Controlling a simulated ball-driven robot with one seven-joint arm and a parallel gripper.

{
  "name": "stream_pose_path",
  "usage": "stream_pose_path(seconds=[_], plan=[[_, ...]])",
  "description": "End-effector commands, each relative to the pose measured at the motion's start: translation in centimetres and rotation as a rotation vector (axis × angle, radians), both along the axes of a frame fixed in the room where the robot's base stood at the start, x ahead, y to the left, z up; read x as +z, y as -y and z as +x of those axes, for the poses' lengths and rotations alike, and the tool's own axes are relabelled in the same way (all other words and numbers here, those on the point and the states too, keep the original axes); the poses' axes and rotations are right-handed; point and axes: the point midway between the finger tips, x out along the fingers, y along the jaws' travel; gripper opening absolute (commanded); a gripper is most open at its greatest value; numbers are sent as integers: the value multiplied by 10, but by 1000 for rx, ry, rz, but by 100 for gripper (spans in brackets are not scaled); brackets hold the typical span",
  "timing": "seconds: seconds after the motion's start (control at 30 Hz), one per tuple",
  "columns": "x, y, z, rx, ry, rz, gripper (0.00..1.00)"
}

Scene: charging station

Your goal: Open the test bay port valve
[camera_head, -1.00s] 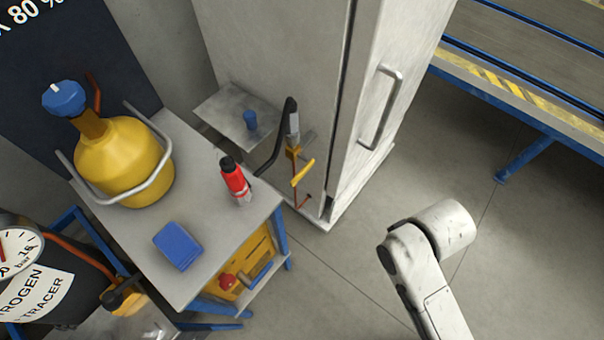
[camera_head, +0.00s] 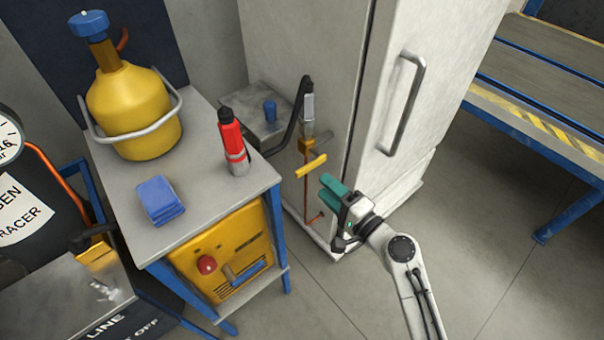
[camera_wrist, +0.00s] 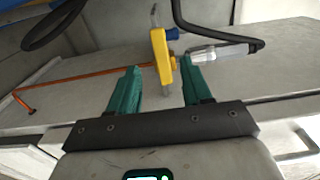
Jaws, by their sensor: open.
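The port valve (camera_head: 310,166) has a yellow handle and sits on a copper pipe beside the tall white cabinet, below a grey coupling with a black hose. In the wrist view the yellow valve handle (camera_wrist: 162,58) shows ahead, roughly between my two green fingers, with the copper pipe running left and the grey coupling right. My gripper (camera_head: 326,187) is just to the lower right of the handle in the head view; in the wrist view my gripper (camera_wrist: 160,85) is open with nothing held. I cannot tell whether the fingertips touch the handle.
A cart (camera_head: 190,208) at left carries a yellow cylinder (camera_head: 133,115), a red torch-like tool (camera_head: 232,142) and a blue cloth (camera_head: 160,199). The white cabinet (camera_head: 385,110) with a long handle stands right of the valve. The floor at right is clear.

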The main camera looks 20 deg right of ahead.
Motion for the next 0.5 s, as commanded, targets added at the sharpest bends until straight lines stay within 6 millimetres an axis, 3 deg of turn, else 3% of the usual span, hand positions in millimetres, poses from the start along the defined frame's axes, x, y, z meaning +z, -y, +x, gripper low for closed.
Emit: stream_pose_path(seconds=[0.5], plan=[[2,-27,79,4,0,-4,49]])
